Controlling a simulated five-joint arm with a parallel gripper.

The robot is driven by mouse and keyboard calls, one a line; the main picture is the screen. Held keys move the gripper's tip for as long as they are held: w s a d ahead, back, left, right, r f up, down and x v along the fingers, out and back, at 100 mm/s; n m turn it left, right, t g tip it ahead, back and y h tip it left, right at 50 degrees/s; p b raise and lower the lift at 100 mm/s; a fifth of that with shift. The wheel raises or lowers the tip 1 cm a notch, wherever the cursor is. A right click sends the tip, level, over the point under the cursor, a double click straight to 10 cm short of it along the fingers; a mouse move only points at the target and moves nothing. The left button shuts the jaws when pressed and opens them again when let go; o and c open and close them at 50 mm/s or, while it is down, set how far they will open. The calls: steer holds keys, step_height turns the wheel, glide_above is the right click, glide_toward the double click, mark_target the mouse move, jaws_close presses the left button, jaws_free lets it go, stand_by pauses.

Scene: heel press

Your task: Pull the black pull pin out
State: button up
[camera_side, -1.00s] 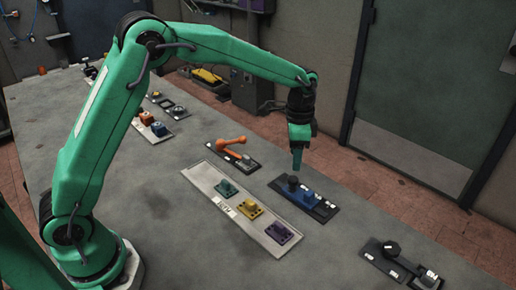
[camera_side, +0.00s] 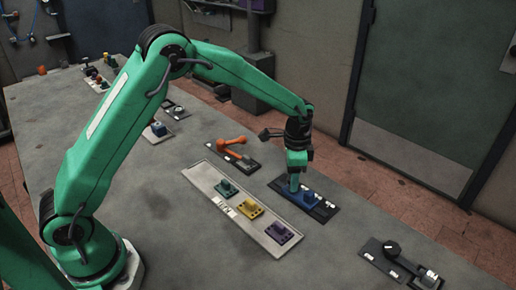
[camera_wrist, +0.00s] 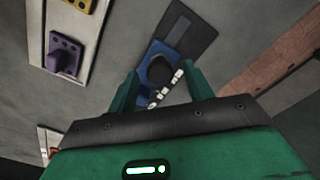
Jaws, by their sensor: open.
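The black pull pin (camera_wrist: 159,70) shows in the wrist view as a dark rounded knob on a blue block (camera_wrist: 146,96), which is fixed to a dark plate (camera_wrist: 192,34). My gripper (camera_wrist: 159,76) is open, with one green finger on each side of the pin in that view. Whether the fingers touch the pin cannot be told. In the side view, my gripper (camera_side: 294,188) points down over the left end of the blue block (camera_side: 310,196), and it hides the pin there.
A pale panel (camera_side: 215,190) with teal, yellow and purple blocks lies left of the dark plate. An orange handle (camera_side: 232,142) sits behind it.

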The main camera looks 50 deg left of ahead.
jaws_close()
steer(key=shift+r, duration=1.15)
jaws_free()
steer(key=shift+r, duration=0.1)
step_height(320, 180, up, 8)
steer(key=shift+f, duration=0.25)
steer(key=shift+r, duration=0.1)
